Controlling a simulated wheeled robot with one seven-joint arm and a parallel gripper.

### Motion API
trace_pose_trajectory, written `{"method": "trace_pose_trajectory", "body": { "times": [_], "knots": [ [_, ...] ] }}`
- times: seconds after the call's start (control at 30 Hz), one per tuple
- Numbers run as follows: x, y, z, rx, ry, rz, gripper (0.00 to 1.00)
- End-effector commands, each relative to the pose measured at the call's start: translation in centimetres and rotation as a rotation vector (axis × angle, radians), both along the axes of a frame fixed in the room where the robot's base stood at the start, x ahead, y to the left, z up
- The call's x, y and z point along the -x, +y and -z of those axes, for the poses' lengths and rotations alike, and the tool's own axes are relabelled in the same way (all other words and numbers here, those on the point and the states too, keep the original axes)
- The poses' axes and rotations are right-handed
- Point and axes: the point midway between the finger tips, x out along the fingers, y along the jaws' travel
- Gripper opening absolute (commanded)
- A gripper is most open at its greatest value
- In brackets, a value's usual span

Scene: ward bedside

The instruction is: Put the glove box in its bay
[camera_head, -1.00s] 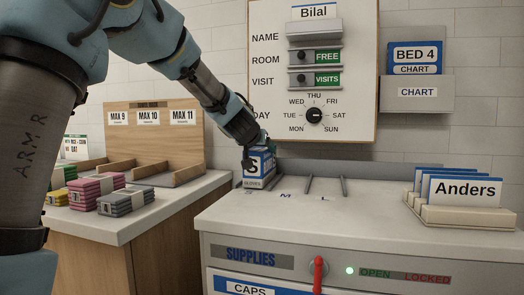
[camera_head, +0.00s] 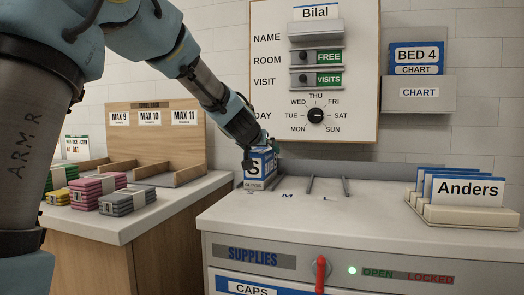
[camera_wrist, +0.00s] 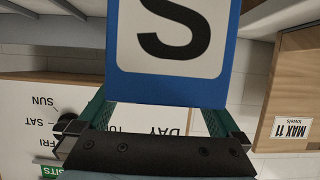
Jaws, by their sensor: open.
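The glove box (camera_head: 260,168) is blue and white with a large S on its front. It stands upright at the left end of the supplies cabinet top (camera_head: 380,212), left of the metal dividers, where the leftmost bay is. In the wrist view the box (camera_wrist: 174,82) is between the two teal fingers of my open gripper (camera_wrist: 160,112). I cannot tell whether the fingers touch it. The back and underside of the box are hidden.
Thin dividers (camera_head: 310,185) stand right of the box, by bays marked M and L. Name cards in a holder (camera_head: 465,215) stand at the right. A side table (camera_head: 150,215) with bundled towels (camera_head: 127,201) and a wooden rack (camera_head: 155,140) is left. A wall board (camera_head: 275,90) hangs behind.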

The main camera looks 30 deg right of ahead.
Motion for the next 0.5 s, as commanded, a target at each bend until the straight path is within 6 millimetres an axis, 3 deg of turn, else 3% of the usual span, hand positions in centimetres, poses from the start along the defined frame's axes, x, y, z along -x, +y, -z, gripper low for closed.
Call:
{"method": "trace_pose_trajectory", "body": {
  "times": [0.5],
  "knots": [
    [6.4, 6.0, -3.8, 0.001, -0.003, -0.001, 1.0]
  ]
}}
